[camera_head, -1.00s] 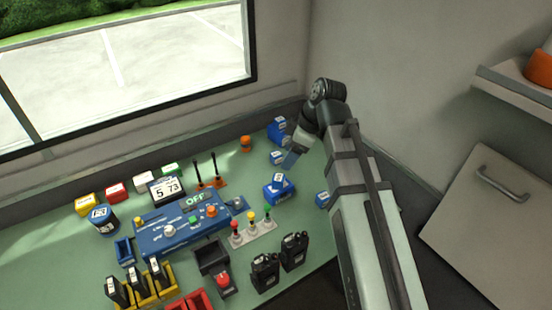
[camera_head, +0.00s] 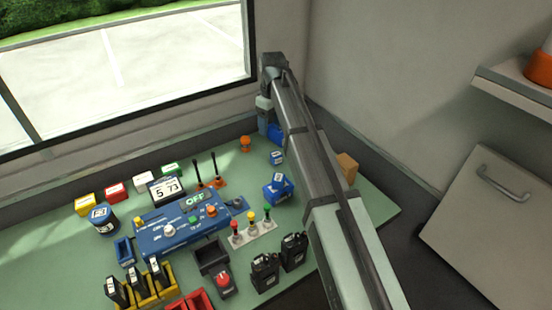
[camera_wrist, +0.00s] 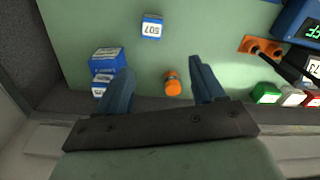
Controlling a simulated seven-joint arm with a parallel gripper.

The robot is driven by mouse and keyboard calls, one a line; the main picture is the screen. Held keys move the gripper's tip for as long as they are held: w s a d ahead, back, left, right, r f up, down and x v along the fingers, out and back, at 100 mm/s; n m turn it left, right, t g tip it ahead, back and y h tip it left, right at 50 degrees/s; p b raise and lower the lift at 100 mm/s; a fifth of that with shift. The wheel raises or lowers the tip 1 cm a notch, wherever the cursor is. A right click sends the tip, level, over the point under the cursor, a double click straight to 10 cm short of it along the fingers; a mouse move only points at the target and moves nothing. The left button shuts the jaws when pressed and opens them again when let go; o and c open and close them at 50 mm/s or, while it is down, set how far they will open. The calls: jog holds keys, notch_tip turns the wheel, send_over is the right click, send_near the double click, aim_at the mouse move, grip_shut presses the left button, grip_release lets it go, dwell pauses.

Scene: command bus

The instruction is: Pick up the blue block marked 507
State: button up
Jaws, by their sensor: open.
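The blue block marked 507 (camera_wrist: 152,26) lies at the top of the wrist view, with a white label on its face. In the head view a small blue block (camera_head: 277,157) on the green table appears to be the same one, its number too small to read. My gripper (camera_wrist: 160,68) is open, its two blue fingers apart with nothing held between them. The block is beyond the fingertips, between their lines.
A larger blue block (camera_wrist: 107,62) is close to the left finger. An orange knob-like object (camera_wrist: 172,83) shows between the fingers. Another blue block (camera_head: 278,187) stands nearer the front. A blue control panel (camera_head: 180,230) lies left. A tan box (camera_head: 347,165) is right of my arm.

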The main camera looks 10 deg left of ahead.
aim_at(276, 154)
jog(key=f+m, duration=0.1)
jog(key=f, duration=0.2)
jog(key=f+m, duration=0.1)
jog(key=f, duration=0.1)
jog(key=f+m, duration=0.1)
jog(key=f, duration=0.2)
jog(key=shift+d+f+m, duration=0.3)
jog(key=shift+d+m, duration=0.1)
jog(key=shift+d+f, duration=0.2)
jog(key=shift+f, duration=0.45)
jog(key=f, duration=0.4)
jog(key=shift+d, duration=0.25)
jog(key=c, duration=1)
jog(key=shift+c, duration=0.3)
